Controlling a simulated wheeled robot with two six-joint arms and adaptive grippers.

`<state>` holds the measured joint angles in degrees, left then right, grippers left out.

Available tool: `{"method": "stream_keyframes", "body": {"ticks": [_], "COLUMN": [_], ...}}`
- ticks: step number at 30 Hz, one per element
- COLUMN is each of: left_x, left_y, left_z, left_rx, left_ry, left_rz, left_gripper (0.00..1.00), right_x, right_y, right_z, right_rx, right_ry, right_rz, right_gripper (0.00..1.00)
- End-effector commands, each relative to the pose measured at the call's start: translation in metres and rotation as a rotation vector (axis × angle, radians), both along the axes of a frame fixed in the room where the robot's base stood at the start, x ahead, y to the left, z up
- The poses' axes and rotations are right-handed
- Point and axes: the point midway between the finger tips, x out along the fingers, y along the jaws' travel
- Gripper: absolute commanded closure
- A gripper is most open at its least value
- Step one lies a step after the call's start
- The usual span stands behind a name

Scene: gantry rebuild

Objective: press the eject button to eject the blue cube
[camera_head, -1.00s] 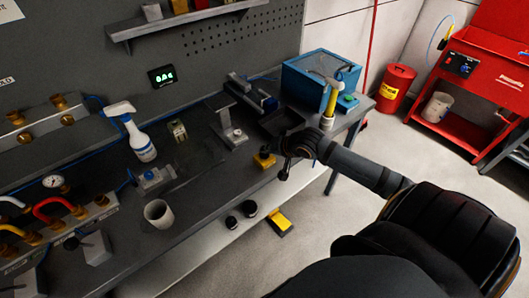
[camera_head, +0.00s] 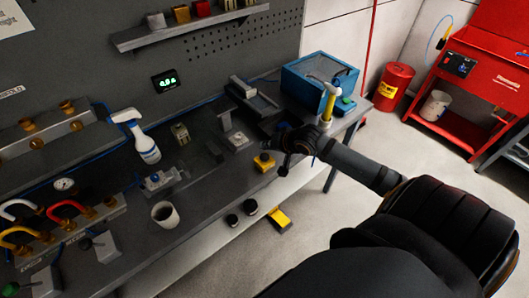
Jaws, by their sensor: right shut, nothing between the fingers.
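I cannot make out a blue cube clearly; a dark tray area behind my gripper is partly covered. My left gripper is not in view.
A grey stand (camera_head: 235,138), spray bottle (camera_head: 143,145) and cup (camera_head: 165,214) are further left.

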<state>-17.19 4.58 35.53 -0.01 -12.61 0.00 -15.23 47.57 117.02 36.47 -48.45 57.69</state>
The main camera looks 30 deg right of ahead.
Motion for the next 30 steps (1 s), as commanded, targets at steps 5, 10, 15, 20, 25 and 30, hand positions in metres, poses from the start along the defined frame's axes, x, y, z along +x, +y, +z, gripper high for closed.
{"method": "stream_keyframes", "body": {"ticks": [5, 10, 15, 20, 25, 30], "left_x": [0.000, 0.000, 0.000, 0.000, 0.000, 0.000], "left_y": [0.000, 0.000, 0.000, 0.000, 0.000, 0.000], "left_z": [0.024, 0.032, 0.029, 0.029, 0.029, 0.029], "left_rx": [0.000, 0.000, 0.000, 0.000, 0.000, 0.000], "left_ry": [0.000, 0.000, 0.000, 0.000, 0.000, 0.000], "left_rz": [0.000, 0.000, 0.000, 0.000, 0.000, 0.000], "left_gripper": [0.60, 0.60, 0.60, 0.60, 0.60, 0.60], "right_x": [0.000, 0.000, 0.000, 0.000, -0.002, -0.041], "right_y": [0.000, 0.000, 0.000, 0.000, 0.002, 0.035], "right_z": [0.021, 0.027, 0.025, 0.025, 0.023, -0.001], "right_rx": [-0.001, -0.001, -0.001, -0.001, -0.005, -0.135], "right_ry": [0.000, 0.000, 0.000, 0.000, 0.004, 0.074], "right_rz": [0.001, 0.001, 0.001, 0.001, 0.005, 0.129], "right_gripper": [1.00, 1.00, 1.00, 1.00, 1.00, 1.00]}}
